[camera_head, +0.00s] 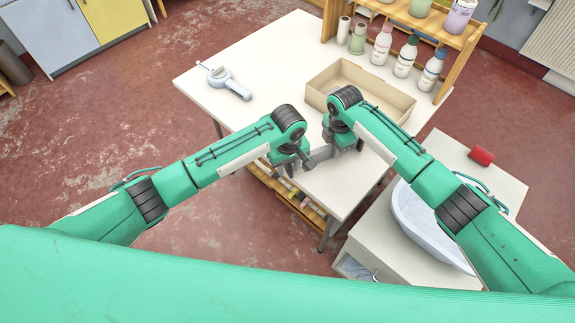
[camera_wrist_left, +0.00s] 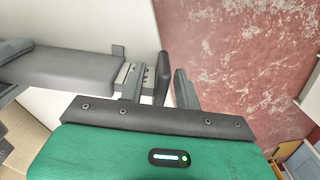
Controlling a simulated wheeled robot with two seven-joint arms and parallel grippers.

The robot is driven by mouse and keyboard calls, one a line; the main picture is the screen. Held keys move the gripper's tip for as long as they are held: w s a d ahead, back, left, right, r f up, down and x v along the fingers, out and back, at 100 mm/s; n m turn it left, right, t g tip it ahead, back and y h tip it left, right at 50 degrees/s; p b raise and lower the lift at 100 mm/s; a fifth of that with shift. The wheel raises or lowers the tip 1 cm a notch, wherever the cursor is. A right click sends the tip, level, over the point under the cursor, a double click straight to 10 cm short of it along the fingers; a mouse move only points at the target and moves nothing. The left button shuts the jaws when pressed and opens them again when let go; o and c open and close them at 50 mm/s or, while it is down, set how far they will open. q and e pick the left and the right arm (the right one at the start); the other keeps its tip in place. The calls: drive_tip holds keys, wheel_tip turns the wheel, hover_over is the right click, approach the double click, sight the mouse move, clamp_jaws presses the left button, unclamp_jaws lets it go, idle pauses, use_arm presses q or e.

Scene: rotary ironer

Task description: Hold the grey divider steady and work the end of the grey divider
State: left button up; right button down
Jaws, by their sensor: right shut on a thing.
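The grey divider (camera_head: 321,154) is at the near edge of the white table, between my two grippers, mostly hidden by them. In the left wrist view the divider (camera_wrist_left: 75,70) is a flat grey bar from the left, with a small metal fitting and a dark upright piece (camera_wrist_left: 163,78) at its end. My left gripper (camera_head: 297,164) is open at this end; its fingers (camera_wrist_left: 158,88) stand apart on either side of the dark piece. I cannot tell if they touch it. My right gripper (camera_head: 341,143) is shut on the divider further along.
An open cardboard box (camera_head: 387,99) stands just behind my right gripper. A pale blue-grey handled tool (camera_head: 228,84) lies at the table's left. Bottles (camera_head: 405,57) line the back by a wooden shelf. A basin (camera_head: 412,221) and a red object (camera_head: 481,156) are at right. The table's left-middle is free.

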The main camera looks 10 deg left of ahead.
use_arm(q)
wheel_tip(320, 180, up, 12)
idle(0.6)
